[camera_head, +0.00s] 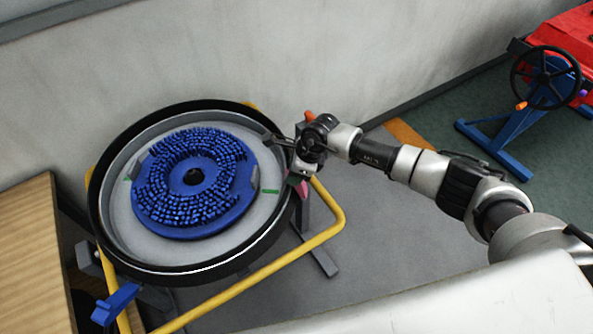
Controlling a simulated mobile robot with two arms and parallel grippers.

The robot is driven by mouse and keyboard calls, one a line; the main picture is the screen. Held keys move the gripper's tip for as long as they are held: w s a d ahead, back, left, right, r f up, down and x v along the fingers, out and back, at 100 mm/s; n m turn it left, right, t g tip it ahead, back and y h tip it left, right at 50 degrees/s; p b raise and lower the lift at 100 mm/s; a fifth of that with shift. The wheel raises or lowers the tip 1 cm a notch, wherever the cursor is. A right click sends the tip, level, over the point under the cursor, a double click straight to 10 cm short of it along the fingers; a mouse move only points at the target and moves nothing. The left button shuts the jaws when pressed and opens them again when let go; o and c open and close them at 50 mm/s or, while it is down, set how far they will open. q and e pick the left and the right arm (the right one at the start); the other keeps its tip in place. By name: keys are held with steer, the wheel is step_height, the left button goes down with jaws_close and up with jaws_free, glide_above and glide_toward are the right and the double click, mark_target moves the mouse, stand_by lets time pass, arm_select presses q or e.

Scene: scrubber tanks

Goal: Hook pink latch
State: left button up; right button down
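A small pink part (304,189), which looks like the pink latch, shows at the right side of the round black-rimmed tank (98,213). It sits just below my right gripper and is mostly hidden by it. I cannot tell whether it is hooked. My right gripper (276,140) comes in from the right, with its thin fingers pointing left over the tank's right rim. It is too small to tell whether the fingers are apart or closed. My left gripper is out of view.
A blue bristled disc (165,222) lies in the tank. A blue latch (116,303) is at its lower left and an orange knob (309,116) at its upper right. A yellow tube frame (265,283) surrounds it. A wooden surface (28,250) stands left; grey floor (400,250) is open right.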

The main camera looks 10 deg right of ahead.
steer(key=shift+a, duration=0.2)
steer(key=c, duration=1)
jaws_free()
steer(key=o, duration=0.4)
steer(key=shift+w+a+f, duration=0.1)
steer(key=shift+c, duration=0.2)
steer(key=shift+d+r, duration=0.25)
steer(key=shift+r, duration=0.1)
steer(key=b+v, duration=0.2)
steer(key=v, duration=0.8)
steer(key=shift+b, duration=0.3)
steer(key=shift+a+r, duration=0.1)
steer(key=shift+a, duration=0.05)
